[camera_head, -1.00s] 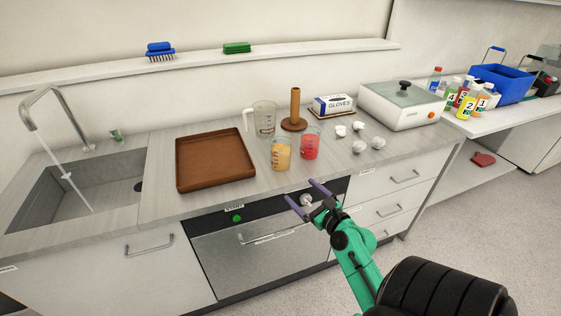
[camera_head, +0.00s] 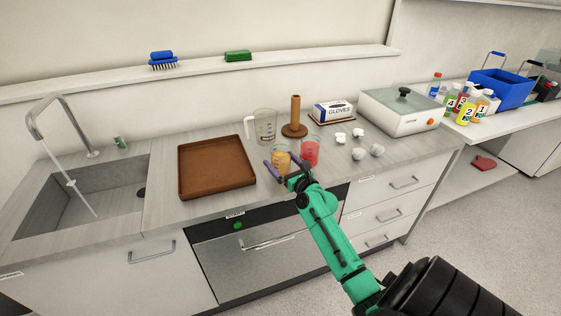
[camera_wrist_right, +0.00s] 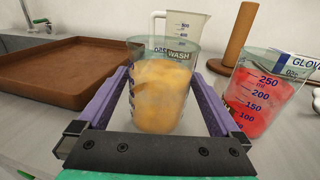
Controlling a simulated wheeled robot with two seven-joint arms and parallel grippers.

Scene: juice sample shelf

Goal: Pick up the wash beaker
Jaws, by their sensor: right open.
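A clear beaker with yellow-orange contents (camera_head: 281,158) stands on the counter near its front edge; it fills the middle of the right wrist view (camera_wrist_right: 160,92). A WASH label (camera_wrist_right: 178,56) shows at its upper part; I cannot tell whether it is on this glass or on the jug behind. My right gripper (camera_head: 283,168) is open, its purple fingers on either side of the yellow-orange beaker. I cannot tell whether they touch it. My left gripper is out of view.
A red-filled beaker (camera_head: 311,152) stands close to the right. A clear handled jug (camera_head: 264,126) and a wooden post (camera_head: 295,112) stand behind. A brown tray (camera_head: 215,192) lies left. Crumpled white pieces (camera_head: 359,154), a glove box (camera_head: 333,111) and a white lidded device (camera_head: 400,118) are right.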

